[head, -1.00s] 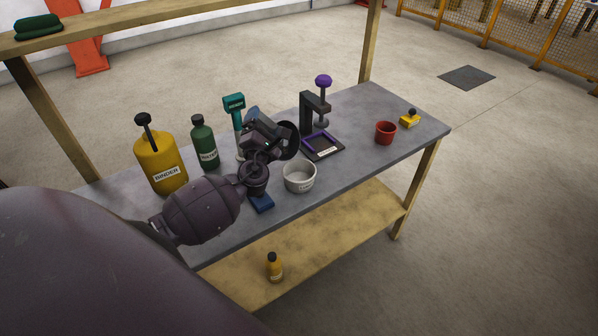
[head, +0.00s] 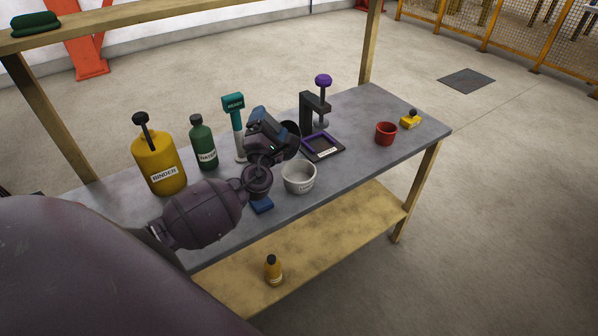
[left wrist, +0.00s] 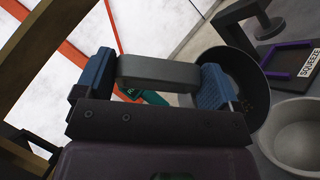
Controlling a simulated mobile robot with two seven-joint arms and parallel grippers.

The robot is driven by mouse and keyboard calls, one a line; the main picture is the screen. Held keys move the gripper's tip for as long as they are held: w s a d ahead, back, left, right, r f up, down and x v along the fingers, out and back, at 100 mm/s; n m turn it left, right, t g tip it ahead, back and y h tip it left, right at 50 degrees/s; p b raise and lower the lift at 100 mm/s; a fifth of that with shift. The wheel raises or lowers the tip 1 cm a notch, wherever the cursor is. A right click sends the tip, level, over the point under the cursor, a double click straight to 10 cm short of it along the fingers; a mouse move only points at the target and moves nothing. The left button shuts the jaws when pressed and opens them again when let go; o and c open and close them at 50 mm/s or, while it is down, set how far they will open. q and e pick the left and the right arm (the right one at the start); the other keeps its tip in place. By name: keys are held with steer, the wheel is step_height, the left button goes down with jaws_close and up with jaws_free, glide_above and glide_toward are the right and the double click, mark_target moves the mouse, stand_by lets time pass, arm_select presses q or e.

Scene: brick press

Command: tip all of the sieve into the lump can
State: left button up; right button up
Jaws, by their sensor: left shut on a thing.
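My left gripper (head: 272,132) is above the bench and shut on the grey handle (left wrist: 160,72) of the sieve, between its blue finger pads in the left wrist view. The sieve (head: 291,131), a dark round pan, is partly hidden behind the gripper in the head view. It also shows in the left wrist view (left wrist: 248,70), tilted; I cannot tell what is in it. A light grey round can (head: 299,179), whose label is unreadable, stands just in front of the sieve; I take it as the lump can. It also shows in the left wrist view (left wrist: 290,125). My right gripper is not seen.
A press with a purple knob (head: 323,81) stands behind the can. A yellow binder bottle (head: 158,160), green bottle (head: 202,143) and teal-topped tool (head: 234,105) stand left. A red cup (head: 385,133) and yellow item (head: 410,120) sit right. A blue block (head: 262,206) lies at the front edge.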

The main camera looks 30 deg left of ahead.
arm_select(q)
steer(key=shift+d, duration=0.2)
steer(key=shift+s+d+m+b, duration=0.1)
steer(key=shift+d+m+b, duration=0.3)
steer(key=shift+d+m, duration=0.1)
steer(key=shift+d+r, duration=0.1)
steer(key=shift+d+m+t+h, duration=0.3)
steer(key=shift+d+t, duration=0.1)
steer(key=shift+d, duration=0.05)
steer(key=shift+s+d+m+t+b, duration=0.1)
steer(key=shift+d+m+t+b, duration=0.2)
steer(key=shift+d+m+b, duration=0.15)
steer(key=shift+s+d+m, duration=0.1)
steer(key=shift+d+m, duration=0.45)
steer(key=shift+d, duration=0.05)
steer(key=shift+d+m+t+h+b, duration=0.35)
steer(key=shift+d+m+t+h, duration=0.25)
steer(key=shift+d+m+h, duration=0.15)
steer(key=shift+s+d+f+m+t+h, duration=0.15)
steer(key=shift+d+f+m+t+h, duration=0.15)
steer(key=shift+d+m+t+h, duration=0.55)
